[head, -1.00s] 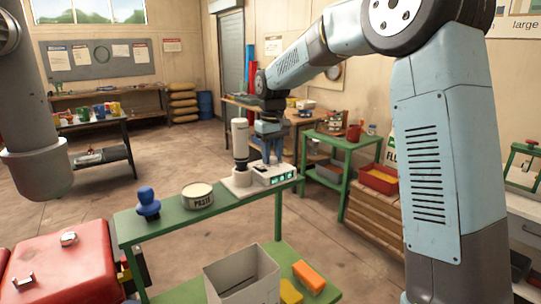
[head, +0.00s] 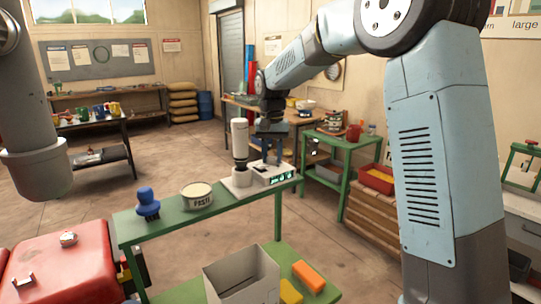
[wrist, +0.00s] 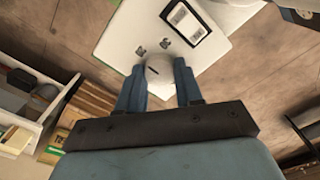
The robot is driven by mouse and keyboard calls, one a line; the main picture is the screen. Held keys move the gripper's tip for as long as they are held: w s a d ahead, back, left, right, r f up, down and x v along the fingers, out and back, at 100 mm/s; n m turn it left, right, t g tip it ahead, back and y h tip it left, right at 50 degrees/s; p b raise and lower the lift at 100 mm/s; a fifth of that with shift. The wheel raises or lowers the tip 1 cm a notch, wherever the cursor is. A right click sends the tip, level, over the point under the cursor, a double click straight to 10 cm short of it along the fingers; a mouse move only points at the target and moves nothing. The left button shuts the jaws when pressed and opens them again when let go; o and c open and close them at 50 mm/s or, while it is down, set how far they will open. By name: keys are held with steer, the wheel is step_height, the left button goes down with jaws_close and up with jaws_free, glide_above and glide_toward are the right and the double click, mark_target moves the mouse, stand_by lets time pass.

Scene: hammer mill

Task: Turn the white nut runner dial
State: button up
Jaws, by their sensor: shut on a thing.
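The white nut runner dial (wrist: 160,70) is a round knob with a short dark line on its top. It stands on a pale panel (wrist: 122,42) with a dark-framed label and two small dark marks. My gripper (wrist: 160,78) is shut on the dial, one blue finger on each side of it. In the head view my gripper (head: 266,164) points down at the white nut runner unit (head: 275,178), which has lit green displays on its front. There the dial is hidden behind the fingers.
The unit stands at the right end of a green bench (head: 165,229). A white and dark cylindrical tool (head: 240,140) stands upright close left of my gripper. A paste tin (head: 197,196) and a blue-handled brush (head: 147,203) are farther left. An open grey box (head: 240,284) sits below.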

mark_target(272, 158)
steer(key=shift+s+f, duration=0.1)
steer(key=shift+s, duration=0.05)
steer(key=o, duration=1)
steer(key=shift+o, duration=0.2)
steer(key=shift+r, duration=0.2)
steer(key=shift+r, duration=0.25)
step_height(272, 158, up, 13)
